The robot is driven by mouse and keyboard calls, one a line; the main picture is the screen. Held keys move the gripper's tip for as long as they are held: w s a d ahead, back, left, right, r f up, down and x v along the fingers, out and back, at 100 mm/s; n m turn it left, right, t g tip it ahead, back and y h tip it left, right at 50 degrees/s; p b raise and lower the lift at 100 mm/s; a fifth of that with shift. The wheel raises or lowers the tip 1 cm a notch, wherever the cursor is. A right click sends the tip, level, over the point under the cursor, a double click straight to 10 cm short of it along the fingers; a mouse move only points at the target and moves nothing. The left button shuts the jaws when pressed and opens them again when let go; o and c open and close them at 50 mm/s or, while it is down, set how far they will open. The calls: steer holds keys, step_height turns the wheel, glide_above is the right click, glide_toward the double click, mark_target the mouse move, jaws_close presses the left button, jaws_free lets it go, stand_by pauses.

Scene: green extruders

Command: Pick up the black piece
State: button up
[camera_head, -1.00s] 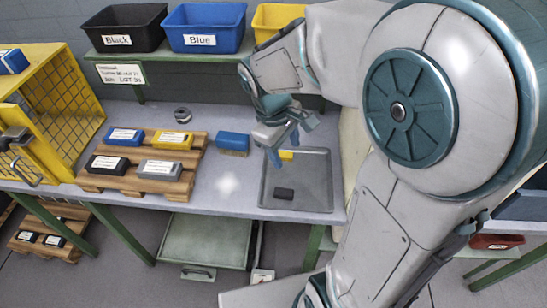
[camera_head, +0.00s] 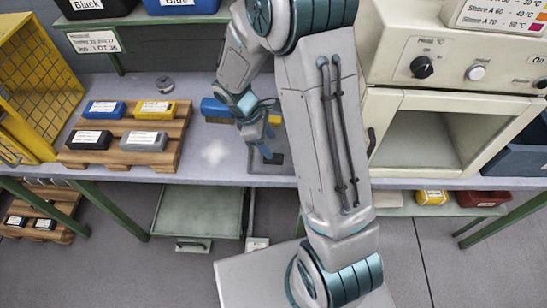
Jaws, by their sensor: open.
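Another black piece (camera_head: 90,139), with a white label, sits at the front left of the wooden pallet (camera_head: 122,156).
The pallet also holds blue (camera_head: 103,109), yellow (camera_head: 153,110) and grey (camera_head: 146,141) pieces. A yellow mesh crate (camera_head: 38,85) stands at left, a cream oven (camera_head: 440,115) at right. Black and blue bins stand on the shelf above.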

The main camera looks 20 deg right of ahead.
mark_target(277, 157)
steer(key=shift+p+x, duration=0.4)
steer(key=shift+x, duration=2.65)
steer(key=shift+a, duration=0.15)
steer(key=shift+c, duration=0.3)
steer(key=c, duration=1)
